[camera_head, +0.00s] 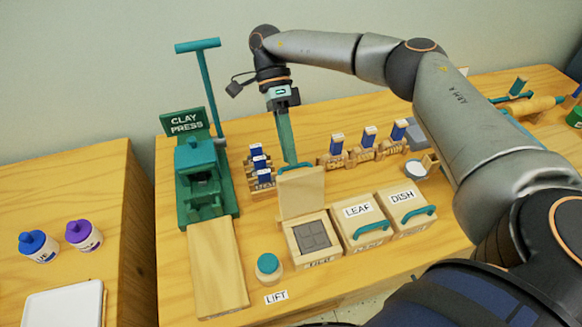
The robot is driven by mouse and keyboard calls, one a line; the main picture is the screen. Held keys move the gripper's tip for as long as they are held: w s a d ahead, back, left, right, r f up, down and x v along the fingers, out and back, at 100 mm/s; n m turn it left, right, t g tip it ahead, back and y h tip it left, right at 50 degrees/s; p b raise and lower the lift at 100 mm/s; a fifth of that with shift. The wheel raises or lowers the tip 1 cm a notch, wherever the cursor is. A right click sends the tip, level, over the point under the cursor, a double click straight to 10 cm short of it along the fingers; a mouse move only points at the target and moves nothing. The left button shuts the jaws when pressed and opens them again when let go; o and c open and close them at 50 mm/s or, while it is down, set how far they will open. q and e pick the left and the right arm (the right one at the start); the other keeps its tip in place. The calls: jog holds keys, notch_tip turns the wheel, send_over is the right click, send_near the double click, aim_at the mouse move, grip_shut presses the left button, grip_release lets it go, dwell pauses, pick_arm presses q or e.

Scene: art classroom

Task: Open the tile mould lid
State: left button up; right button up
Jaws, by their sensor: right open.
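The tile mould (296,251) is a small wooden box on the table, its front label partly readable. Its wooden lid (302,191) stands up at the back edge, so the grey tile form inside (312,236) shows. A teal handle (283,170) peeks out at the lid's top edge. My right gripper (289,160) points down just behind the top of the raised lid. It is open, its long teal fingers overlapping in this view. I cannot tell whether they touch the lid or handle. My left gripper is not in view.
Closed LEAF (358,210) and DISH (405,195) moulds with teal handles stand right of the tile mould. The green clay press (198,185) and its board (217,270) are left. A teal LIFT button (268,264) is in front. Small blue-topped stamps stand behind.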

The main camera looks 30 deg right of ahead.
jog(key=s+a+r+b, duration=0.1)
jog(key=s+a+r, duration=0.3)
jog(key=s, duration=0.4)
jog(key=shift+s+a+r, duration=0.2)
jog(key=shift+a+r, duration=0.15)
jog(key=shift+a, duration=0.05)
